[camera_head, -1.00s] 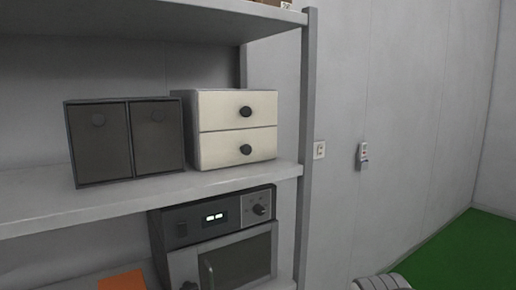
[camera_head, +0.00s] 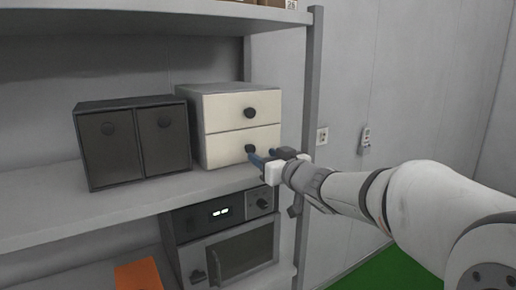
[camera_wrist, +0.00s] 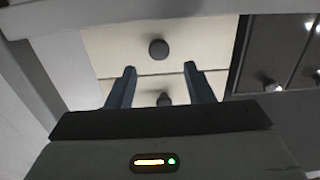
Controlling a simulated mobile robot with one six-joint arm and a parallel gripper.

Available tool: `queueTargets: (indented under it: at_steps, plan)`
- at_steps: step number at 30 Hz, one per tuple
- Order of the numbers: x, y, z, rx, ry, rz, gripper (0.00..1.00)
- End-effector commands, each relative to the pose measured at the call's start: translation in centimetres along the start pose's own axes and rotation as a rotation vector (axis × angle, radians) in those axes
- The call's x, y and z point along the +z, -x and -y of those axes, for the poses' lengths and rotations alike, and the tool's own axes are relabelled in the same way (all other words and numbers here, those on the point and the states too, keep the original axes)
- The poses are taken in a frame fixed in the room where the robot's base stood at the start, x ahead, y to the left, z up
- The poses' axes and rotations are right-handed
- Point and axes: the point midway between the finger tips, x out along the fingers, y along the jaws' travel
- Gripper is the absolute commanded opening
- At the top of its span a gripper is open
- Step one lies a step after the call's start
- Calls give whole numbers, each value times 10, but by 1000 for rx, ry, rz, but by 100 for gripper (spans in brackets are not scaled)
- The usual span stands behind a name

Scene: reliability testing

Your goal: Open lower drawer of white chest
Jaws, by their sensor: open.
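The white chest (camera_head: 232,88) stands on the middle shelf with two shut drawers, each with a round dark knob. The lower drawer (camera_head: 225,149) has its knob (camera_head: 250,149) just in front of my gripper (camera_head: 264,156). My gripper's blue fingers are spread open and empty. In the wrist view, which appears upside down, the fingertips of my gripper (camera_wrist: 160,68) point at the chest. The lower knob (camera_wrist: 158,48) lies between and beyond the fingertips there; the upper knob (camera_wrist: 164,99) shows between the fingers. I cannot tell whether the fingers touch anything.
A dark two-door cabinet (camera_head: 136,142) stands left of the chest. The shelf post (camera_head: 311,90) rises close to my gripper on the right. An oven (camera_head: 225,245) and an orange item (camera_head: 138,275) are below. Bare shelf (camera_head: 100,215) lies in front of the cabinet.

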Motion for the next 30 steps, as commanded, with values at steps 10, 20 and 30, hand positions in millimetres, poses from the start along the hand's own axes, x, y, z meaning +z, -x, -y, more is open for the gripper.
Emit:
queueTargets:
  at_steps: [10, 20, 30]
  plan:
    - [0, -48, -1, 2, 1, 2, 47]
    - [0, -53, -2, 4, 1, 1, 47]
    - [0, -53, -2, 5, 1, 1, 22]
